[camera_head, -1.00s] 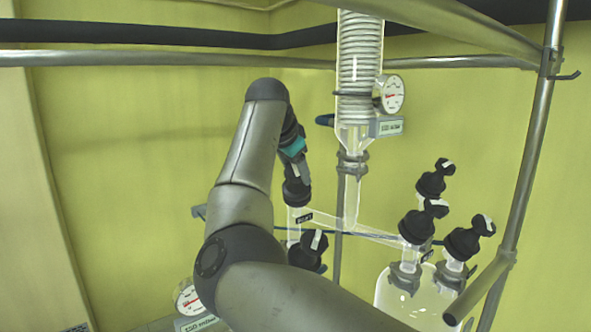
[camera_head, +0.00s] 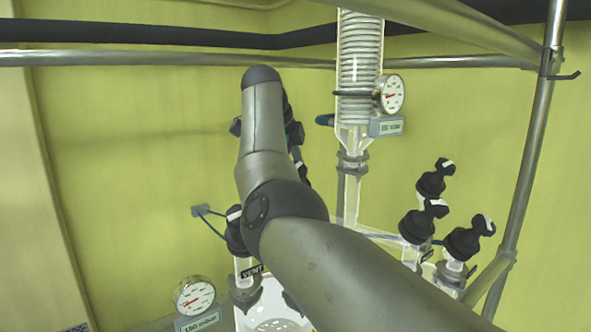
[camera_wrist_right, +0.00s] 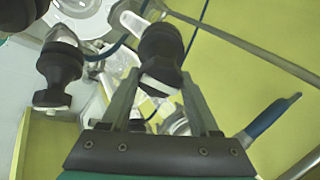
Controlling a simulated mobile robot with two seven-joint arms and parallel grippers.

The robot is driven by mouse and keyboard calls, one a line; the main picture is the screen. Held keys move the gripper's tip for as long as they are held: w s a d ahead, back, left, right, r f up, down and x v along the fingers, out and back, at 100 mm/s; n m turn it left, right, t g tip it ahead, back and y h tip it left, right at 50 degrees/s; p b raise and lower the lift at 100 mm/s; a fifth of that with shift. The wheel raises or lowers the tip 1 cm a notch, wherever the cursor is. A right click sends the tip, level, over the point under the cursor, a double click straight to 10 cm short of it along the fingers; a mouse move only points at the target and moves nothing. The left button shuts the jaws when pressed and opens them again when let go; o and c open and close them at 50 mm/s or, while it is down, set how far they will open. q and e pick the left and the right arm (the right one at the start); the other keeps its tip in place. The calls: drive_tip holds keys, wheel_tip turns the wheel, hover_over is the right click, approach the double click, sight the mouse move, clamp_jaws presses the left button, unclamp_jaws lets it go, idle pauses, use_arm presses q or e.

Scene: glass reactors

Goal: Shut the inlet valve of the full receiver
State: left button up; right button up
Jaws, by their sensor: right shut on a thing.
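My right gripper (camera_wrist_right: 159,84) is shut on a black valve knob (camera_wrist_right: 160,50) with a white mark, a finger on each side. In the head view my right arm hides the fingers and the held knob. A clear glass receiver (camera_head: 268,302) stands at the lower left, partly behind my arm. It bears a VENT label (camera_head: 252,271) and a black valve (camera_head: 236,232). Several black valves (camera_head: 417,226) stand at the right; the vessel below them is mostly hidden by my arm. I cannot tell the liquid levels. My left gripper is not in view.
A glass coil condenser (camera_head: 360,60) hangs at the centre with a round gauge (camera_head: 391,94) beside it. Another gauge (camera_head: 194,296) stands lower left. Metal rails and a post (camera_head: 530,150) frame the right. Another black valve (camera_wrist_right: 62,72) is left of the gripper.

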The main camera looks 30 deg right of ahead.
drive_tip(key=shift+m, duration=1.5)
drive_tip(key=shift+y, duration=0.3)
drive_tip(key=o, duration=1.4)
drive_tip(key=v, duration=1.2)
drive_tip(key=shift+w+r, duration=0.1)
drive_tip(key=shift+w, duration=0.05)
